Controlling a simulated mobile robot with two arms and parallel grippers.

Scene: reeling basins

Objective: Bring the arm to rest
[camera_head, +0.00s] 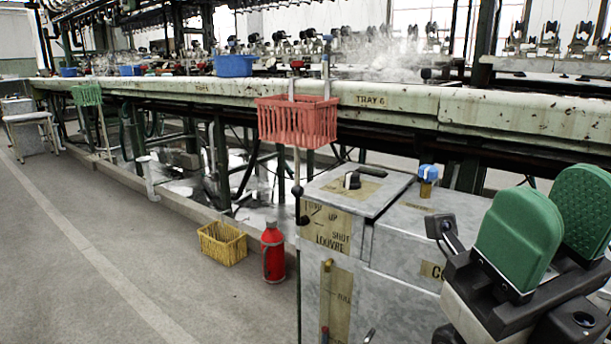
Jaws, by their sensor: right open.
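My right gripper (556,232) is at the lower right, close to the camera. Its two green-padded fingers stand up and apart, with nothing between them. It is in front of the right part of the grey metal cabinet (408,245) and hides some of it. My left gripper is not in the view.
A long bench edge (400,100) marked TRAY 6 runs across, with a red basket (297,121) hung on it. A blue basin (235,66) stands on top. A yellow basket (222,243) and a red flask (273,252) are on the floor.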

